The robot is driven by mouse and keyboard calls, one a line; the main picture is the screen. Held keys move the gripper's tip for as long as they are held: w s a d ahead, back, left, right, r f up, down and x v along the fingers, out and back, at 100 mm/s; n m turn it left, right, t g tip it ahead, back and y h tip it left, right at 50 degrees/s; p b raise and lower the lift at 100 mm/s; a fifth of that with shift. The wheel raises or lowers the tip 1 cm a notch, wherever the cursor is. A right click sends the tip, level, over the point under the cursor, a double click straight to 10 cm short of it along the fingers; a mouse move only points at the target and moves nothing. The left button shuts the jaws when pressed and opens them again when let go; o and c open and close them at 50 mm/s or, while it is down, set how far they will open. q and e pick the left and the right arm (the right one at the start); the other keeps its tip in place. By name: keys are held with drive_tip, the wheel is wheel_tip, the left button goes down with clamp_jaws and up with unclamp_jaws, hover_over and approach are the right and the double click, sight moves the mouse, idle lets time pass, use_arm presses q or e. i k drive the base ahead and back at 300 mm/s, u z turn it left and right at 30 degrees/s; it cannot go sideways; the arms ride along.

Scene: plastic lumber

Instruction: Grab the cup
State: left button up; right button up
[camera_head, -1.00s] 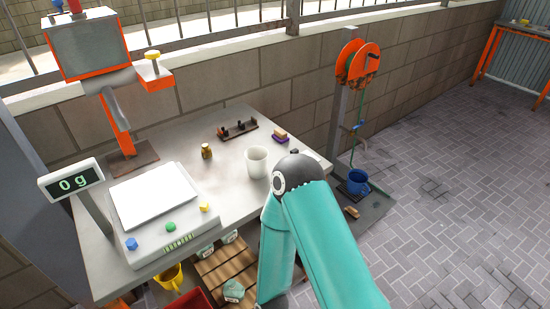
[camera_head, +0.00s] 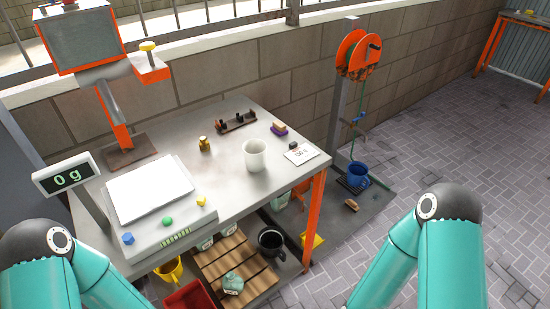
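A white cup (camera_head: 254,156) stands upright on the grey metal table (camera_head: 240,194), right of the scale. Only the teal links of my two arms show, at the lower left and lower right. Both grippers are out of the picture, and nothing of mine touches the white cup.
A scale (camera_head: 152,196) with a display reading 0 g (camera_head: 67,178) fills the table's left part. A small brass weight (camera_head: 204,144), a dark rack (camera_head: 236,123), a sponge (camera_head: 279,128) and a white card (camera_head: 301,153) lie around the cup. An orange hose reel (camera_head: 358,55) stands to the right.

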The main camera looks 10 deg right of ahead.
sight(254, 150)
drive_tip(key=z, duration=1.3)
drive_tip(key=i, duration=0.15)
drive_tip(key=u, duration=2.95)
drive_tip(key=k, duration=1.1)
drive_tip(key=z, duration=0.35)
drive_tip(key=i, duration=1)
drive_tip(key=z, duration=0.05)
